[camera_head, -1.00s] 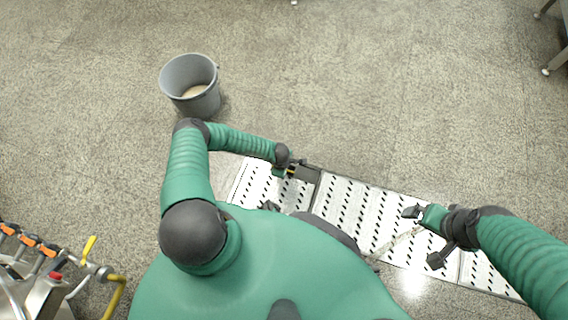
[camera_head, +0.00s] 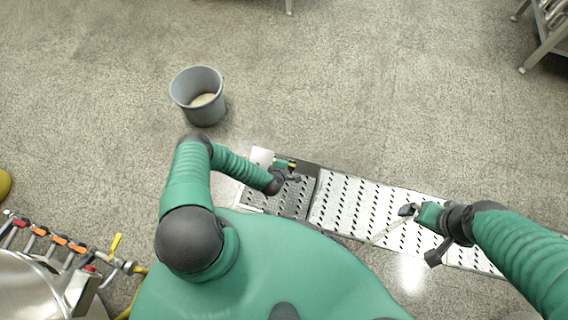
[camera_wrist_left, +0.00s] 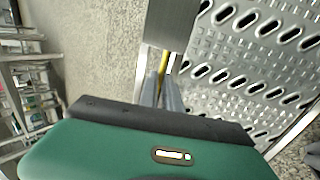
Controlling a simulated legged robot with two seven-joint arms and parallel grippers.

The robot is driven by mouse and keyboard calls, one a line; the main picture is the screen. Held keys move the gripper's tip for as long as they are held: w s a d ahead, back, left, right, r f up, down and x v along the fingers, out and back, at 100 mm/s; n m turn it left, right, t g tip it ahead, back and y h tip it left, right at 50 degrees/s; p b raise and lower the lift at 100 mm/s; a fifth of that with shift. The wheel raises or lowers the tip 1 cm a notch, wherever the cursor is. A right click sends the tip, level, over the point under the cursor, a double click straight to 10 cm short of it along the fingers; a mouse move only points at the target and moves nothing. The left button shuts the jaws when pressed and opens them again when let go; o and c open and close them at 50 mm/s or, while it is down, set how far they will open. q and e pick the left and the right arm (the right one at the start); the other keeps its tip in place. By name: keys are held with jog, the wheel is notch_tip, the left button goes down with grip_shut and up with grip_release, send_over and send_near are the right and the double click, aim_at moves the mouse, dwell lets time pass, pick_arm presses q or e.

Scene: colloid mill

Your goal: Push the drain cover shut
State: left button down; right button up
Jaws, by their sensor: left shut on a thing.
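The drain runs across the floor in front of me as a row of perforated metal covers. The left cover (camera_head: 262,196) looks darker than the bright cover (camera_head: 350,208) to its right; I cannot tell how far it is tilted. My left gripper (camera_head: 290,166) is at the far edge of the left cover, beside a dark strip. In the left wrist view its fingers (camera_wrist_left: 166,85) are shut on a thin yellow-marked piece, next to a plain grey plate (camera_wrist_left: 170,22) and slotted metal (camera_wrist_left: 250,60). My right gripper (camera_head: 407,211) is over the right covers, with a thin pale strip near it; its jaws are unclear.
A grey bucket (camera_head: 198,98) with pale contents stands on the floor beyond my left arm. Hose valves (camera_head: 60,240) and a steel vessel (camera_head: 38,290) are at lower left. A metal stand (camera_head: 545,40) is at upper right.

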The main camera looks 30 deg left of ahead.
pick_arm(q)
jog(key=s+d+r+t+p, duration=0.2)
jog(key=s+r+p, duration=0.3)
jog(key=s+r, duration=0.1)
jog(key=shift+s, duration=0.8)
jog(key=c, duration=1.8)
grip_release()
jog(key=p+v, duration=0.3)
jog(key=v, duration=0.5)
jog(key=p+v, duration=0.4)
jog(key=v, duration=0.4)
jog(key=shift+d+r, duration=0.25)
jog(key=shift+r, duration=0.15)
jog(key=shift+y, duration=0.3)
